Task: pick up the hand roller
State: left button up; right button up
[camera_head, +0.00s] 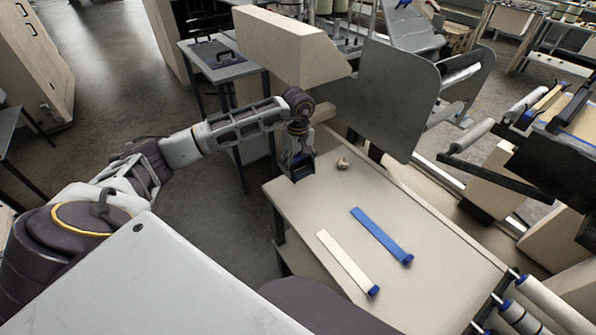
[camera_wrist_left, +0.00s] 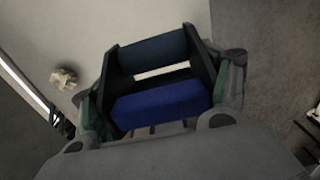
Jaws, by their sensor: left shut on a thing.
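The hand roller shows large in the left wrist view (camera_wrist_left: 158,103) as a dark frame with a dark blue cylinder and a brighter blue bar across it. In the head view the hand roller (camera_head: 303,174) is a small dark shape at the table's far left corner. My left gripper (camera_head: 300,158) points down there and is shut on it. In the left wrist view the fingers of my left gripper (camera_wrist_left: 166,92) are on either side of the frame. I cannot tell whether the roller touches the table. My right gripper is not in view.
The beige table (camera_head: 300,205) also holds a crumpled scrap (camera_head: 343,164), a blue strip (camera_head: 381,235) and a white strip (camera_head: 346,262). A large grey plate (camera_head: 385,100) stands behind the table. Rollers (camera_head: 550,300) line its right front side.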

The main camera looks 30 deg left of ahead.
pick_arm(q)
jog(key=shift+r, duration=0.3)
jog(key=o, duration=0.5)
jog(key=c, duration=0.5)
